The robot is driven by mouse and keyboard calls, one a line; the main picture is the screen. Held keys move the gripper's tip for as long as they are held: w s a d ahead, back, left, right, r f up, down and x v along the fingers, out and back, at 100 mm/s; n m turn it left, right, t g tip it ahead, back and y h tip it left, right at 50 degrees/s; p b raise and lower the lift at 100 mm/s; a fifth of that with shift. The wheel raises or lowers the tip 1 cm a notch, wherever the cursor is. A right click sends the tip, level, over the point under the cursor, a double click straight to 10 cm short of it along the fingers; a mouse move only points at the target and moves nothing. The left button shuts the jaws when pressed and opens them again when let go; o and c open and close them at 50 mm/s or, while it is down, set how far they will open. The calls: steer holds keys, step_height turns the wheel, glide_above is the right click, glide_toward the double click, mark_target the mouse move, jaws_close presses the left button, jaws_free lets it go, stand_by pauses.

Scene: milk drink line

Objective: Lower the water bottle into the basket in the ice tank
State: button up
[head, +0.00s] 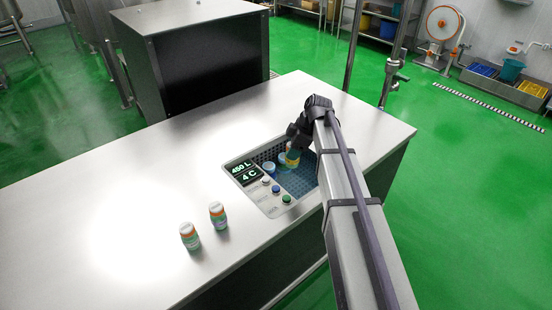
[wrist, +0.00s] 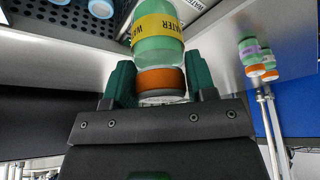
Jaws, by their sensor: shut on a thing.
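The water bottle (wrist: 158,38) has a green body, a yellow WATER label and an orange cap. My gripper (wrist: 160,77) is shut on it, with a dark green finger on each side of the orange cap. In the head view the bottle (head: 293,157) shows partly below my gripper (head: 297,142), over the ice tank opening. The ice tank (head: 270,204) is a recess in the metal counter with a perforated basket wall (head: 268,153). How far the bottle's lower end is from the basket floor cannot be told.
Other containers with pale blue tops (head: 268,166) are in the tank. Two orange-capped bottles (head: 190,237) (head: 217,215) stand on the counter to the left. A display and buttons (head: 276,189) line the tank's near-left side. A dark-sided box (head: 200,60) stands behind.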

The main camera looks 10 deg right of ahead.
steer(key=w+d+f+b, duration=0.3)
steer(key=w+d, duration=0.3)
steer(key=d, duration=0.4)
steer(key=shift+d+f, duration=0.25)
steer(key=shift+d, duration=0.05)
steer(key=shift+w, duration=0.1)
